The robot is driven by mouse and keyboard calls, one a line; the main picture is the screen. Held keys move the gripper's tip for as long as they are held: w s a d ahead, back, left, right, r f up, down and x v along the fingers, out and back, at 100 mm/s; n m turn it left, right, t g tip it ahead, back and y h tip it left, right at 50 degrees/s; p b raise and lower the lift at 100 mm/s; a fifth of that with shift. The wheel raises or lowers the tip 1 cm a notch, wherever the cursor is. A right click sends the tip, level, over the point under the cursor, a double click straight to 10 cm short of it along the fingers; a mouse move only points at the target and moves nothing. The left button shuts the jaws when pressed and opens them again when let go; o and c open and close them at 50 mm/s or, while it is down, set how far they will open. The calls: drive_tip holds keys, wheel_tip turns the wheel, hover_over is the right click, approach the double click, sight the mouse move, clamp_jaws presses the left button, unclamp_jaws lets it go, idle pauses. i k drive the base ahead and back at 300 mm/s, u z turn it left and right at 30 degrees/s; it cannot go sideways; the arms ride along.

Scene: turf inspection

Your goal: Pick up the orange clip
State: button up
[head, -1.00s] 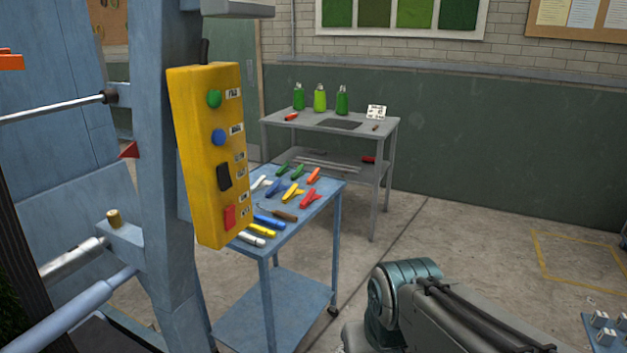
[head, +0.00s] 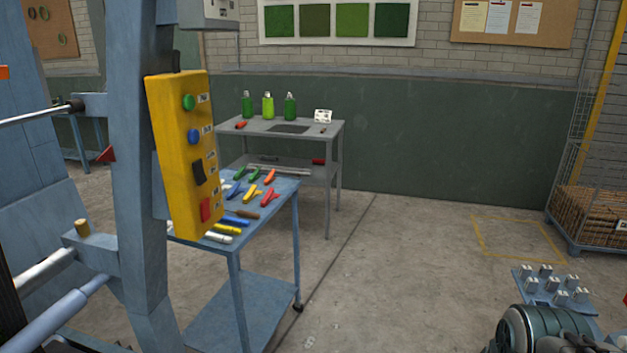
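The orange clip (head: 269,176) lies near the far right edge of the blue cart's top (head: 278,210). A red clip (head: 267,197) lies closer to me, with a yellow clip (head: 252,191) and a blue clip (head: 234,190) to its left. Green clips (head: 253,174) lie to the left of the orange one. My gripper is not in view; only a rounded part of my arm shows at the bottom right, well away from the cart.
A blue machine frame with a yellow control box (head: 182,155) stands at the left and hides part of the cart. A grey table (head: 318,133) with green bottles stands behind. Open floor lies to the right, before a wire cage (head: 590,200). A blue plate with metal blocks (head: 540,288) is lower right.

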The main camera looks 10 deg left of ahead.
sight(269, 178)
drive_tip(key=u, duration=0.05)
drive_tip(key=i, duration=2.7)
drive_tip(key=u, duration=1.7)
drive_tip(key=i, duration=1)
drive_tip(key=u, duration=0.95)
